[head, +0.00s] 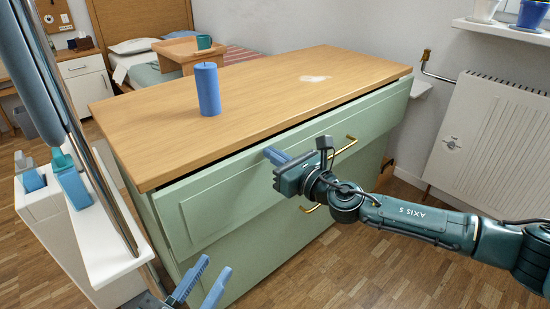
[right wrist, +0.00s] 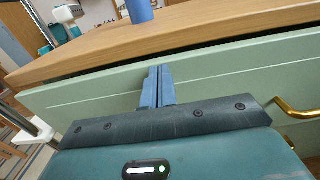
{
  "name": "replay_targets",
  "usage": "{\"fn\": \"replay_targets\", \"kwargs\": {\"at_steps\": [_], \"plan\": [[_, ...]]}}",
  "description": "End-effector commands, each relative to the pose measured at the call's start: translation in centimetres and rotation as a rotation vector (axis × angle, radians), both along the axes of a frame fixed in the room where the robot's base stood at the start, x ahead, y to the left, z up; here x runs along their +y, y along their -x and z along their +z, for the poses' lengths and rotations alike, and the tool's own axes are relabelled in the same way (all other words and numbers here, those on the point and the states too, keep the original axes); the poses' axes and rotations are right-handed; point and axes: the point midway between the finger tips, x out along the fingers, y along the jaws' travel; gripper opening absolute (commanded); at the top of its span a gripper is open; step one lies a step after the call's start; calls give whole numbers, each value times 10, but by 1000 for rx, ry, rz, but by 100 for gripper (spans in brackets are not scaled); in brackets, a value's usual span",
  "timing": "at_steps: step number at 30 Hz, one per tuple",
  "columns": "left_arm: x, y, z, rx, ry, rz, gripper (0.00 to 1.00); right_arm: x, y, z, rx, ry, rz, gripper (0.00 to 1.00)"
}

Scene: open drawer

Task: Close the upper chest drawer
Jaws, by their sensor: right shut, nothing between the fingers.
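The chest has a wooden top (head: 270,105) and pale green fronts. Its upper drawer (head: 205,212) stands slightly out, with a narrow dark gap under the top's edge; the gap also shows above the drawer front in the right wrist view (right wrist: 80,92). My right gripper (head: 268,152) is shut and empty, its blue fingers at the upper part of the drawer front, left of the brass handle (head: 345,147). In the right wrist view its fingertips (right wrist: 158,70) overlap the front's upper edge; I cannot tell whether they touch. My left gripper (head: 215,267) is open and empty, low before the chest's left side.
A blue candle (head: 208,90) stands on the chest top. A lower brass handle (head: 310,209) shows below the drawer. A white radiator (head: 495,130) is at the right wall, and a bed with a tray table (head: 178,50) is behind. Wooden floor is free in front.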

Motion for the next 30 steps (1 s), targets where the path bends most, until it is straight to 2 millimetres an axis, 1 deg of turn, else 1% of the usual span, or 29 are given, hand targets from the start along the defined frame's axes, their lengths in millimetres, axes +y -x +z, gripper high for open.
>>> {"fn": "replay_targets", "kwargs": {"at_steps": [4, 9, 11, 16, 19, 30], "plan": [[0, -1, 5, -11, 3, -1, 26, 0, 0, 0, 1, -1, 1, 0], [0, -1, 6, -17, 2, -1, 26, 2, -2, 0, 0, -1, 1, 0], [0, -2, 6, -17, 3, -1, 26, 8, -7, 0, -1, -2, 3, 0], [0, -2, 3, -13, 6, -3, 26, 25, -28, 0, -2, -2, 2, 0], [0, -2, 2, -11, 7, -4, 26, 31, -35, 0, 0, -1, 2, 0], [0, -2, 2, -9, 9, -5, 26, 33, -39, 3, -3, -4, -2, 0]]}}
